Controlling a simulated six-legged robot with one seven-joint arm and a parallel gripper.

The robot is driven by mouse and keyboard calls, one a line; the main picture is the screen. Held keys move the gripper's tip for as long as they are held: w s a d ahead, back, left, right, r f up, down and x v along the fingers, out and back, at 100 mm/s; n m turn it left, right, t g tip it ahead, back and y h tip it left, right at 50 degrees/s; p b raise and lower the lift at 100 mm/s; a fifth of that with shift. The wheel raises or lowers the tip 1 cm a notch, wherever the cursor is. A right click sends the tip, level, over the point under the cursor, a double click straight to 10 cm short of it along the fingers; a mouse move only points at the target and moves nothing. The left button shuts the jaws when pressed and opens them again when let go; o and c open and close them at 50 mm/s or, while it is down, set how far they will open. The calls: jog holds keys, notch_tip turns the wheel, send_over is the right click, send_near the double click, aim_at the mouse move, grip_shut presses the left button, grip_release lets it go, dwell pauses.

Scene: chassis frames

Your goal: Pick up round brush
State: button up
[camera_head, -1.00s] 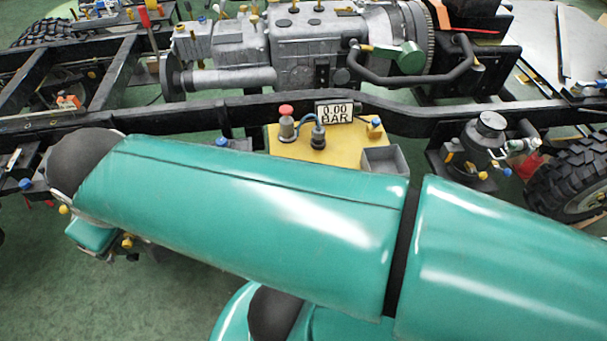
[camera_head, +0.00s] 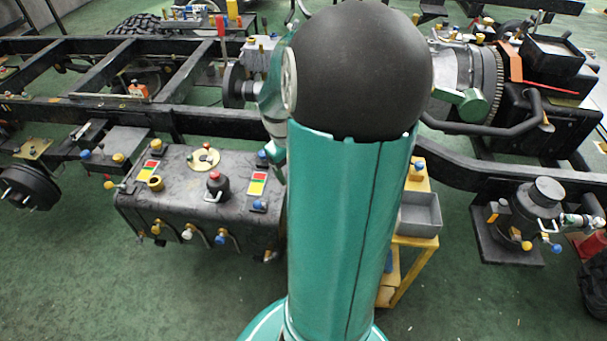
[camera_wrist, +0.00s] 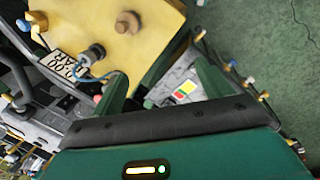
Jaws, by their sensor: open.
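A small brown round piece with a side knob, perhaps the round brush (camera_wrist: 128,22), stands on the yellow table top (camera_wrist: 165,45) in the wrist view. I cannot make out bristles. In the head view my arm hides the gripper and most of the yellow table (camera_head: 416,184), and the brown piece does not show there.
A grey open bin (camera_head: 419,215) sits at the table's right side. A black tank with coloured caps (camera_head: 205,195) stands left of my arm. Behind runs the black chassis frame (camera_head: 480,183).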

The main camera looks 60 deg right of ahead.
jog(key=s+d+f+m+t+y, duration=0.1)
jog(key=s+d+f+m+y, duration=0.1)
jog(key=s+d+f, duration=0.7)
jog(key=f, duration=0.4)
jog(key=d+f, duration=0.1)
jog(key=f, duration=0.3)
jog(key=w+f, duration=0.1)
jog(key=f, duration=0.3)
jog(key=shift+d, duration=0.25)
jog(key=c, duration=1)
